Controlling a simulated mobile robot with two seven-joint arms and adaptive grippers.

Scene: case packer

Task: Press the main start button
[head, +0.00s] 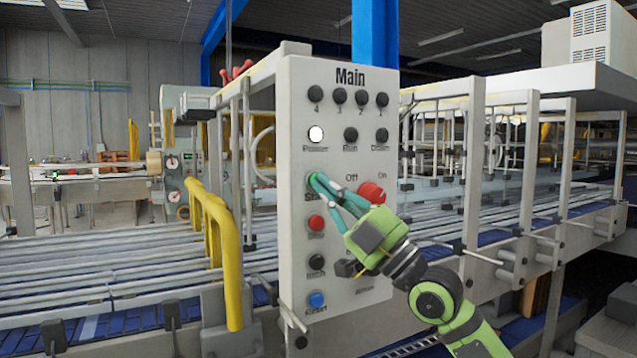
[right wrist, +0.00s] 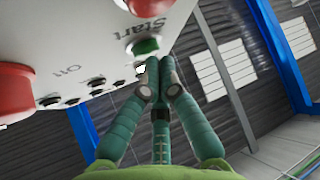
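The white control panel (head: 335,240) headed "Main" stands upright in the middle of the head view. Its green start button (right wrist: 146,46), beside the word "Start", shows clearly in the right wrist view. In the head view my fingertips mostly cover that button, and the label under it is partly hidden. My right gripper (head: 318,182) reaches in from the lower right with its teal fingers at the button. In the right wrist view its fingertips (right wrist: 157,66) are together with nothing between them, right by the button's edge. I cannot tell whether they touch it. My left gripper is not in view.
A large red knob (head: 371,193) sticks out close to my right gripper. Below the start button are a smaller red button (head: 316,222), a black one (head: 316,261) and a blue one (head: 316,299). A yellow rail (head: 228,260) stands left of the panel, with conveyors behind.

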